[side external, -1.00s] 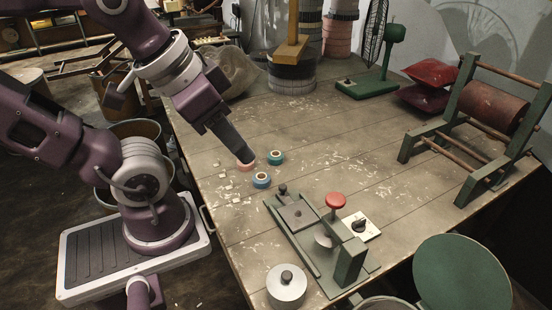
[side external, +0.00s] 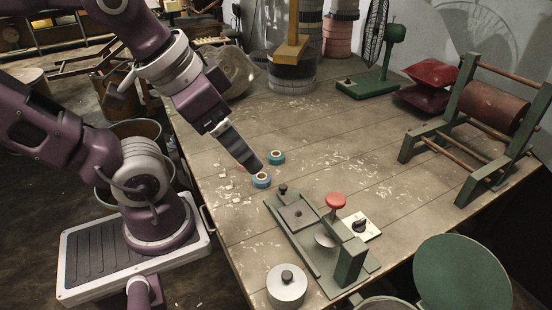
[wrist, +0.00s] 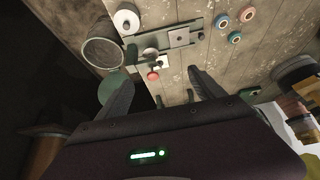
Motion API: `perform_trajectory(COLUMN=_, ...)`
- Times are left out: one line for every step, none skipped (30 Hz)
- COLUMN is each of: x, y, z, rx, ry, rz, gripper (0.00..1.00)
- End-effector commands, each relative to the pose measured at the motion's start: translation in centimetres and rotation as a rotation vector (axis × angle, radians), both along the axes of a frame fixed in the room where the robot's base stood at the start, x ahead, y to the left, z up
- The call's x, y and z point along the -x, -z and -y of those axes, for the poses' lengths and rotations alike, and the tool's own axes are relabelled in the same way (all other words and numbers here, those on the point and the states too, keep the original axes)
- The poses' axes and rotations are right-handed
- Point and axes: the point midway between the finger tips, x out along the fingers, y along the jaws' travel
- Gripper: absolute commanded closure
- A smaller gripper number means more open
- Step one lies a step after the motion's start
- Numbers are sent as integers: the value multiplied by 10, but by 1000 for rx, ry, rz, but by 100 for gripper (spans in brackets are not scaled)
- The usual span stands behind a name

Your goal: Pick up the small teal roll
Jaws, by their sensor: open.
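The small teal roll (side external: 276,157) lies flat on the wooden table in the side view. It also shows at the upper right of the wrist view (wrist: 234,38). A blue roll (side external: 261,181) lies in front of it, and a pink roll (wrist: 247,14) is mostly hidden behind my fingers in the side view. My gripper (side external: 258,168) appears just left of the teal roll in the side view, overlapping the blue roll's edge; its height is hard to tell. In the wrist view my gripper (wrist: 160,75) is open and empty, with the rolls off to the right of its fingers.
A green fixture with a red knob (side external: 335,201) stands right of the rolls, near the front edge. A white cylinder (side external: 286,285) is at the front. A green roller frame (side external: 480,120) and red cushions (side external: 428,85) are at the right.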

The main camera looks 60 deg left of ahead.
Motion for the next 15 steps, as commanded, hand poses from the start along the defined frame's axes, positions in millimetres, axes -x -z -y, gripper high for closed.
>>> perform_trajectory(x=0, y=0, z=0, rx=0, ry=0, rz=0, gripper=22)
perform_trajectory(x=-1, y=0, z=0, rx=1, ry=-3, rz=-1, gripper=22)
perform_trajectory(x=-5, y=-2, z=-2, rx=5, ry=-18, rz=-7, gripper=22)
perform_trajectory(x=-12, y=-4, z=-4, rx=11, ry=-40, rz=-17, gripper=22)
perform_trajectory(x=-21, y=-7, z=-6, rx=20, ry=-72, rz=-29, gripper=22)
perform_trajectory(x=-39, y=-11, z=-13, rx=38, ry=-132, rz=-53, gripper=22)
perform_trajectory(x=-56, y=-13, z=-20, rx=54, ry=-189, rz=-73, gripper=22)
perform_trajectory(x=-76, y=-15, z=-30, rx=72, ry=-253, rz=-93, gripper=22)
perform_trajectory(x=-104, y=-13, z=-45, rx=97, ry=-345, rz=-122, gripper=22)
perform_trajectory(x=-124, y=-9, z=-59, rx=117, ry=-415, rz=-142, gripper=22)
perform_trajectory(x=-144, y=-3, z=-74, rx=136, ry=-485, rz=-163, gripper=22)
perform_trajectory(x=-168, y=8, z=-96, rx=162, ry=-580, rz=-188, gripper=22)
perform_trajectory(x=-185, y=19, z=-114, rx=180, ry=-650, rz=-206, gripper=22)
perform_trajectory(x=-201, y=32, z=-133, rx=198, ry=-721, rz=-226, gripper=22)
perform_trajectory(x=-219, y=52, z=-160, rx=220, ry=-814, rz=-250, gripper=22)
